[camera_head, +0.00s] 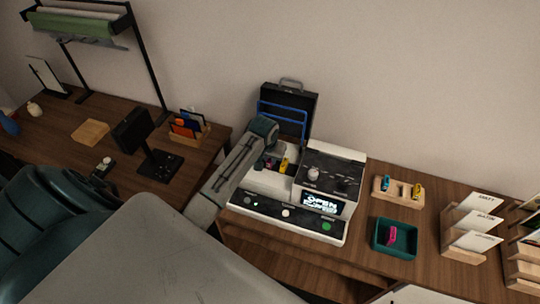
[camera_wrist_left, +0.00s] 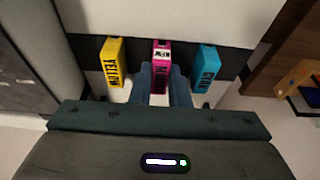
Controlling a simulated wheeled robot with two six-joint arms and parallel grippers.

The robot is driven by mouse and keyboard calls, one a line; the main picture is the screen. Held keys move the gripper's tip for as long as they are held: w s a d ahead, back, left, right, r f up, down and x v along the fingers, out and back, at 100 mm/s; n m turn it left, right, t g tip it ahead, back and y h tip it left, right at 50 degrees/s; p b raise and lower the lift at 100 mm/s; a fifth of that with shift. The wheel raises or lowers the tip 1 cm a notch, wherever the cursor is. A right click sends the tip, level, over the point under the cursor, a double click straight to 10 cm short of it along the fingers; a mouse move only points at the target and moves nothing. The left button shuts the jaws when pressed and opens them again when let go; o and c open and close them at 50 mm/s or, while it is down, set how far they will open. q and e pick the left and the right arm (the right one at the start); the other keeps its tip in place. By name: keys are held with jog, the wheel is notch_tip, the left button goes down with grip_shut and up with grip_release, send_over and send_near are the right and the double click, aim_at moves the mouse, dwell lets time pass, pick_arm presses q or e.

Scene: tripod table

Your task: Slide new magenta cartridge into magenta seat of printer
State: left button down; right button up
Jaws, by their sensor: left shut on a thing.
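My left gripper (camera_wrist_left: 160,86) is shut on the new magenta cartridge (camera_wrist_left: 160,62), one finger on each side of it. A white NEW label shows on the cartridge's top. It stands between the yellow cartridge (camera_wrist_left: 115,64) and the cyan cartridge (camera_wrist_left: 206,67), in line with them. The fingers and gripper body hide its lower part and the magenta seat, so I cannot tell how deep it sits. In the head view my left arm reaches over the open bay of the printer (camera_head: 285,211). My right gripper is not in view.
A teal tray (camera_head: 376,246) right of the printer holds another magenta cartridge (camera_head: 392,235). Behind it, a wooden holder (camera_head: 401,196) bears a cyan and a yellow cartridge. The raised dark lid (camera_head: 292,97) stands behind the bay. Card racks (camera_head: 460,240) are at the right.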

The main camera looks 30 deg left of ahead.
pick_arm(q)
jog(key=shift+f, duration=0.2)
jog(key=c, duration=1.3)
grip_release()
jog(key=shift+r+p, duration=0.35)
jog(key=shift+r, duration=4.2)
